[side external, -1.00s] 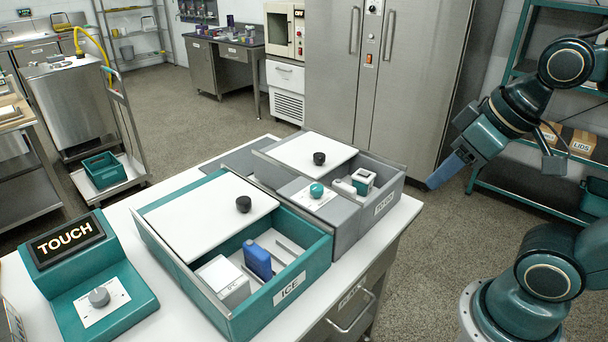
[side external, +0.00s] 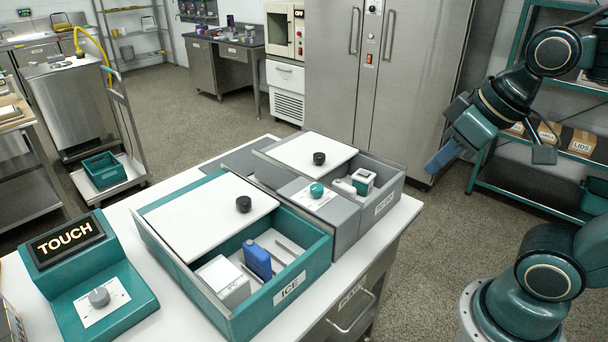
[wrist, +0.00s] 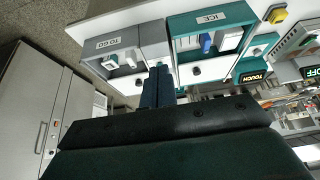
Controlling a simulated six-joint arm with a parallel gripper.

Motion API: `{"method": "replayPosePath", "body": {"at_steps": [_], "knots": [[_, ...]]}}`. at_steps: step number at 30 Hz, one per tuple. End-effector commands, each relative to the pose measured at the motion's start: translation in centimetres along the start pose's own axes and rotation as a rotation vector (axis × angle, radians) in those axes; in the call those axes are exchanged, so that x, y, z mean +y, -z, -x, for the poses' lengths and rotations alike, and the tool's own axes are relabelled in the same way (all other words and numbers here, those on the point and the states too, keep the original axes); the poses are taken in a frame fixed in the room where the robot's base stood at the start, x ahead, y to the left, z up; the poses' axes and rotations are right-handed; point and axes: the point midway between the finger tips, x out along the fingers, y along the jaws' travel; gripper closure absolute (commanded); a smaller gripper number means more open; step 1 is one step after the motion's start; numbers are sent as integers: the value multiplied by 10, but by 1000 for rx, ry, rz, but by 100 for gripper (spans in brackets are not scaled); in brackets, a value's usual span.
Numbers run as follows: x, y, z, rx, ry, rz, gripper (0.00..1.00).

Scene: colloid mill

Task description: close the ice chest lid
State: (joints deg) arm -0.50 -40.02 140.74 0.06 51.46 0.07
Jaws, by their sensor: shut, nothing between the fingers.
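The ice chest (side external: 302,270) is a teal box labelled ICE on the white table. Its white sliding lid (side external: 208,217) with a black knob (side external: 243,204) covers the back-left part, leaving the front part open. A blue bottle (side external: 257,260) and a white box (side external: 223,283) show inside the opening. In the wrist view the chest (wrist: 213,19) appears upside down, with its lid (wrist: 205,71) beyond the opening. My gripper (side external: 432,172) is in the air right of the table, well apart from the chest. Its blue fingers (wrist: 157,87) are together and empty.
A grey TO GO chest (side external: 385,200) with a white lid (side external: 312,153) stands beside the ice chest, between it and my gripper. A teal TOUCH console (side external: 98,290) stands left. The air above the chests is clear.

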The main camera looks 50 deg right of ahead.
Motion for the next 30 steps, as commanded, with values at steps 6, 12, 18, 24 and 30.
{"method": "replayPosePath", "body": {"at_steps": [6,12,18,24,30], "knots": [[-4,42,-3,-18,8,13,100],[-12,88,-13,-35,16,29,100],[-21,133,-30,-51,24,44,100],[-33,175,-55,-68,31,60,100],[-47,213,-86,-86,38,76,100]]}}
